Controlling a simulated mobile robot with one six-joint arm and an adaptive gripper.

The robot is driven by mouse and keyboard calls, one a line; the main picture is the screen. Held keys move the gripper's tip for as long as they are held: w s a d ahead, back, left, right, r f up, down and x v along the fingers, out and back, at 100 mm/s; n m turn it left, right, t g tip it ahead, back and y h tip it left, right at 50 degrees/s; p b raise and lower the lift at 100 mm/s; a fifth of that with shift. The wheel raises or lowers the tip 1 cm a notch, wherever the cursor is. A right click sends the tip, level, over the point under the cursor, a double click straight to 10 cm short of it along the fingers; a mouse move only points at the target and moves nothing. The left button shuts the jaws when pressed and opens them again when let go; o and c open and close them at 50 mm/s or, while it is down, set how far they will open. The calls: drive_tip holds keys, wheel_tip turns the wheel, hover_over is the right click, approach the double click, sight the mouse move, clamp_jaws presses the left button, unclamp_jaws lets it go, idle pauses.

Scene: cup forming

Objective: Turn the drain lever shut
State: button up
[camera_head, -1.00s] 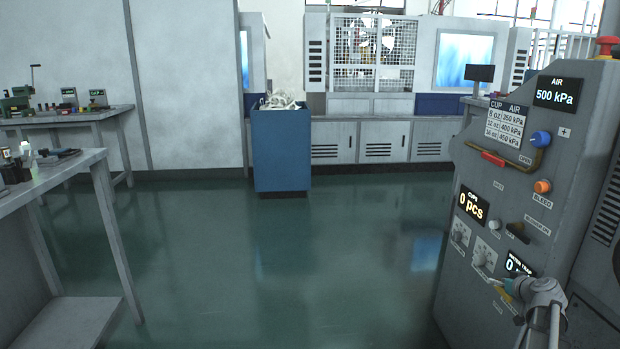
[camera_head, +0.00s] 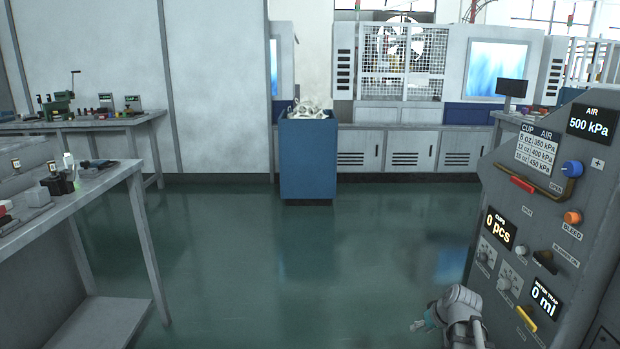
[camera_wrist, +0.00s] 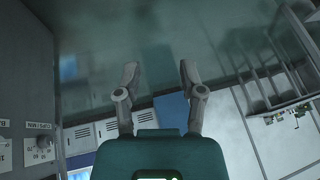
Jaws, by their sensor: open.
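The control panel (camera_head: 490,225) stands at the right in the head view. A short yellow lever (camera_head: 527,319) sits low on it, below the display reading "WATER TRAP 0 ml" (camera_head: 544,297). The lever lies slanted, down to the right; its label is too small to read. My gripper (camera_head: 419,325) is left of the panel, apart from the lever and over the floor. In the wrist view my gripper (camera_wrist: 158,76) is open, with nothing between its fingers. The lever is not visible in the wrist view.
The panel also bears a blue knob (camera_head: 572,169), an orange bleed knob (camera_head: 572,217), a brass handle (camera_head: 545,187) and a black blow-off lever (camera_head: 541,256). A blue bin (camera_head: 308,160) stands ahead. A workbench (camera_head: 110,185) is at left. The floor between is clear.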

drive_tip(key=s+a+r+g+h+p, duration=0.25)
drive_tip(key=s+a+g+p, duration=0.2)
drive_tip(key=s+a, duration=0.95)
wheel_tip(320, 180, up, 38)
drive_tip(key=w+p, duration=0.1)
drive_tip(key=p, duration=3.6)
drive_tip(key=shift+a+f, duration=0.25)
drive_tip(key=shift+g+h, duration=0.25)
